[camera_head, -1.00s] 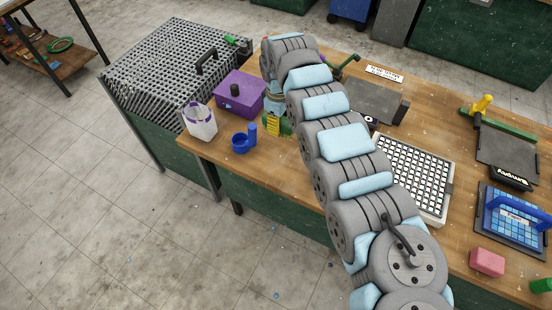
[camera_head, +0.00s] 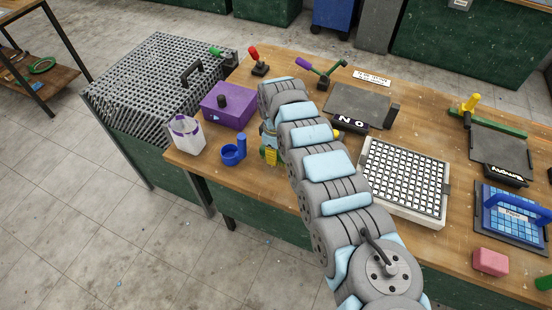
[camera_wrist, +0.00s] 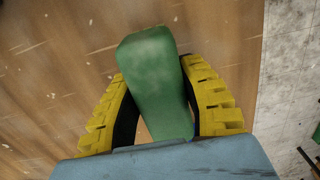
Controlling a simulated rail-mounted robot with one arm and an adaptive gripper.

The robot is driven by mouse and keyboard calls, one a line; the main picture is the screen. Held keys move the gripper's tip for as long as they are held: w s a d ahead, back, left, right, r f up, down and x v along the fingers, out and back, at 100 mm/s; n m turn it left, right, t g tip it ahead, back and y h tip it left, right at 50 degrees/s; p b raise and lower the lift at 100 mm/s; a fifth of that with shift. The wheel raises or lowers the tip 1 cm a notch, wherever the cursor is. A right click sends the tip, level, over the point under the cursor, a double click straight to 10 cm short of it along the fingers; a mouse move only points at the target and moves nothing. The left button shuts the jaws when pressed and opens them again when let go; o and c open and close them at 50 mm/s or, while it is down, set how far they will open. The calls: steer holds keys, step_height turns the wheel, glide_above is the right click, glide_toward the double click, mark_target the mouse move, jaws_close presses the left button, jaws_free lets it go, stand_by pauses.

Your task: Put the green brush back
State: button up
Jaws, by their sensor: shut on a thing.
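My gripper (camera_wrist: 165,110) has yellow ridged fingers and is shut on a green block-like piece, which looks like the green brush (camera_wrist: 155,80). Its far end sticks out between the fingertips, above a wooden surface. I cannot see any bristles. In the head view my gripper (camera_head: 271,155) is over the left part of the bench, just right of a blue ring-shaped holder (camera_head: 230,157). The arm hides much of it, and the brush is hard to make out there.
A purple box (camera_head: 227,110) and a white and purple container (camera_head: 186,137) stand on the wooden bench at left. A grey mesh rack (camera_head: 150,85) stands beyond. A white-tiled tray (camera_head: 405,178) lies right of my arm; a pink block (camera_head: 490,262) is at right.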

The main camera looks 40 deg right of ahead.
steer(key=shift+f, duration=1.15)
steer(key=shift+f, duration=0.2)
steer(key=o, duration=1.1)
steer(key=shift+r, duration=0.1)
steer(key=r, duration=1.2)
steer(key=shift+w+r, duration=0.1)
steer(key=shift+w, duration=0.2)
